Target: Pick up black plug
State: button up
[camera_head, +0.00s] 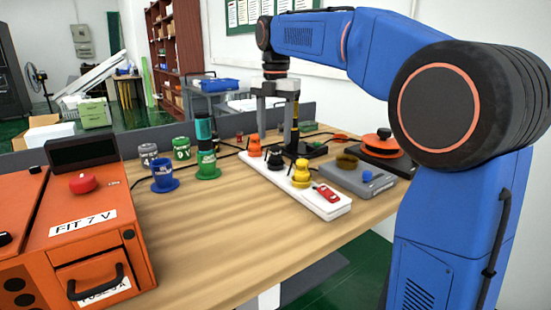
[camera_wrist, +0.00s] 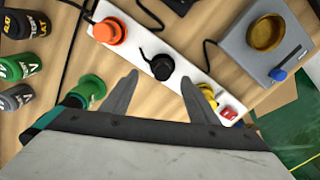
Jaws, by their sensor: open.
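The black plug (camera_head: 275,158) sits on the white power strip (camera_head: 321,205), between an orange plug (camera_head: 254,144) and a yellow plug (camera_head: 301,175). In the wrist view the black plug (camera_wrist: 162,67) lies beyond my fingertips, near the middle of the gap, with its cord running up. The orange plug (camera_wrist: 109,31) is to its left and the yellow plug (camera_wrist: 207,95) is partly hidden by my right finger. My gripper (camera_wrist: 160,80) is open and empty. In the head view my gripper (camera_head: 277,104) points down above the strip's far part.
A grey device with a brown dish (camera_head: 347,161) stands right of the strip. An orange machine (camera_head: 90,230) fills the left front. The table's front middle is clear.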

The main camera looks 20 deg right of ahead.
aim_at(276, 146)
jog(key=shift+s+d+f, duration=0.1)
jog(key=shift+d+f, duration=0.05)
jog(key=shift+f, duration=2.8)
jog(key=c, duration=1.2)
notch_tip(276, 146, up, 10)
jog(key=shift+c, duration=0.3)
jog(key=o, duration=0.6)
jog(key=c, duration=0.5)
jog(key=shift+c, duration=0.2)
